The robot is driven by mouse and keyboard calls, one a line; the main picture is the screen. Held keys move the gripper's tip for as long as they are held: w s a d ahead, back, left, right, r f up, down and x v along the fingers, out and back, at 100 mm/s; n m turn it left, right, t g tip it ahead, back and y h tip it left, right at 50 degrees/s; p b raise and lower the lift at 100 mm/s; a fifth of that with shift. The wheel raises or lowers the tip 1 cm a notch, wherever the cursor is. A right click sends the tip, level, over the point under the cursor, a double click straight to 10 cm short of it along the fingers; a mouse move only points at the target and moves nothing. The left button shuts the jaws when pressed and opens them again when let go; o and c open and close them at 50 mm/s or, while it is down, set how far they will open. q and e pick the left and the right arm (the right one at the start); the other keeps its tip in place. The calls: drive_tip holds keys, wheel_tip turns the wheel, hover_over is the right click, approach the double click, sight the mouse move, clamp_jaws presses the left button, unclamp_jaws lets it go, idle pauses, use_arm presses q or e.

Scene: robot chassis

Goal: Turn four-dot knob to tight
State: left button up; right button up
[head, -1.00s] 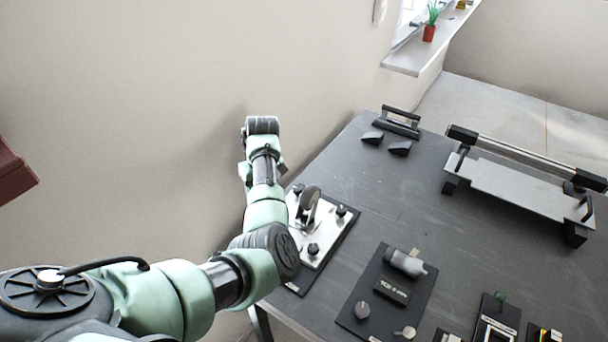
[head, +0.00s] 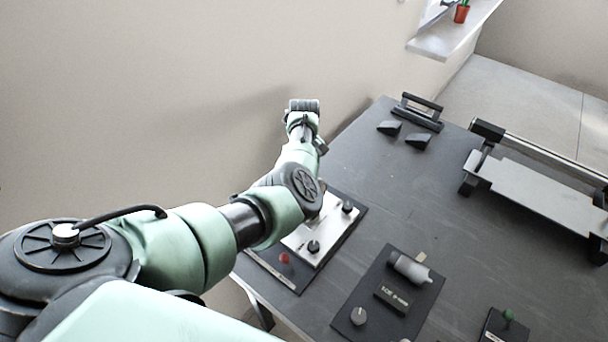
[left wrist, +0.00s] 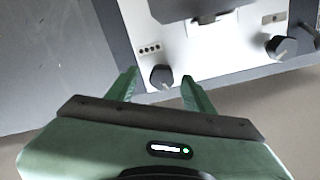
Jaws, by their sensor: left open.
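The four-dot knob (left wrist: 161,76) is small, round and black, with a white pointer mark. It sits on a light metal panel (left wrist: 185,60), beside a printed row of dots (left wrist: 150,48). In the left wrist view my left gripper (left wrist: 160,79) is open, with one green finger on each side of this knob. I cannot tell whether either finger touches it. In the head view my left arm covers part of the panel (head: 325,235) and the gripper itself does not show. My right gripper is not in view.
Other black knobs (head: 347,206) (head: 313,247) and a red button (head: 284,257) are on the panel's board. A second board (head: 375,315) with a grey cylinder (head: 410,268) lies to the right. The dark table (head: 400,190) is clear between them; a wall (head: 200,80) stands behind my arm.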

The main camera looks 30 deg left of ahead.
use_arm(q)
drive_tip(key=shift+s, duration=0.1)
drive_tip(key=shift+c, duration=0.3)
drive_tip(key=c, duration=1)
clamp_jaws()
drive_tip(key=shift+r, duration=0.1)
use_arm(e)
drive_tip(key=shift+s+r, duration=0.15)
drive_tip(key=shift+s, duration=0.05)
